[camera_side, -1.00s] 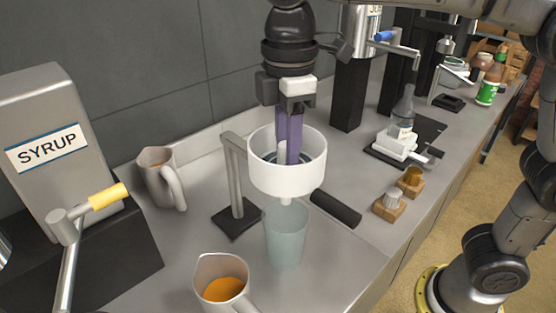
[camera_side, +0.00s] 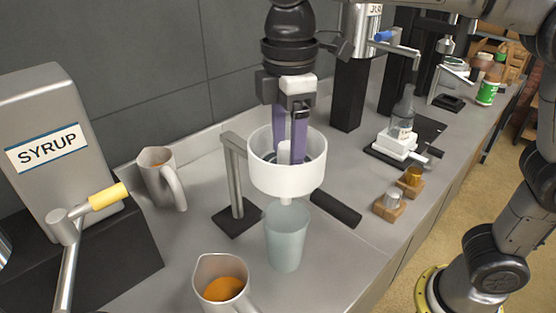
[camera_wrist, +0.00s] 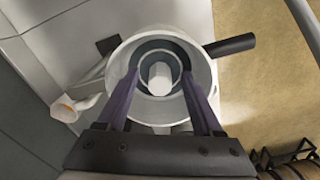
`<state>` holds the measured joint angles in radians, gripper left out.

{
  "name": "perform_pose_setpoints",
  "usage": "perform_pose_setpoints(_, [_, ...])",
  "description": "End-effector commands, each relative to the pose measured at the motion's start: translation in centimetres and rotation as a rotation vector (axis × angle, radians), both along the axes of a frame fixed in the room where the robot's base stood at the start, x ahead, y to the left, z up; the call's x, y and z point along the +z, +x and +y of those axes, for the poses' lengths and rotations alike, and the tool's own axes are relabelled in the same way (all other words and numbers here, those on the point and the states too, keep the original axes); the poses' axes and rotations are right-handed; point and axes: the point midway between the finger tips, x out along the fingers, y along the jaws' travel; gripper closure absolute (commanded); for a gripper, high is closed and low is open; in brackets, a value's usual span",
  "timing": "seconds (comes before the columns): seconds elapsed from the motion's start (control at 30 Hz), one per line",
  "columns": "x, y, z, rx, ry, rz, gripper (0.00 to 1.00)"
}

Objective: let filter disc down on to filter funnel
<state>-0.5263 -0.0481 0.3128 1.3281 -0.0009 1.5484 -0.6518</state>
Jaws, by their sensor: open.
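The white filter funnel (camera_side: 288,181) sits in a grey stand above a clear cup (camera_side: 285,238). The filter disc, a dark ring with a pale upright knob, lies inside the funnel; the disc (camera_wrist: 146,58) and its knob (camera_wrist: 159,78) show in the wrist view. My gripper (camera_side: 290,158) is open, with its purple fingers reaching down into the funnel on either side of the knob and apart from it. In the wrist view my gripper (camera_wrist: 160,88) has a gap on both sides of the knob. The funnel wall hides the disc's underside in the side view.
The funnel stand (camera_side: 236,180) has a black handle (camera_side: 335,208) beside it. A mug (camera_side: 162,178) stands behind left, and a jug of orange liquid (camera_side: 222,283) in front. The syrup dispenser (camera_side: 60,150) is at left. A bottle on a scale (camera_side: 397,142) stands at right.

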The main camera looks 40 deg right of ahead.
Motion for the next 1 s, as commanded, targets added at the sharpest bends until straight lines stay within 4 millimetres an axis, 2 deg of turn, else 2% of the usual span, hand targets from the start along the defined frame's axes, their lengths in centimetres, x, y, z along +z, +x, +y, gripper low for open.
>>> perform_pose_setpoints(0.8, [5.9, 0.1, 0.0, 0.0, 0.001, -0.001, 0.32])
perform_pose_setpoints(1.0, [6.8, 0.0, 0.0, 0.0, 0.001, -0.001, 0.32])
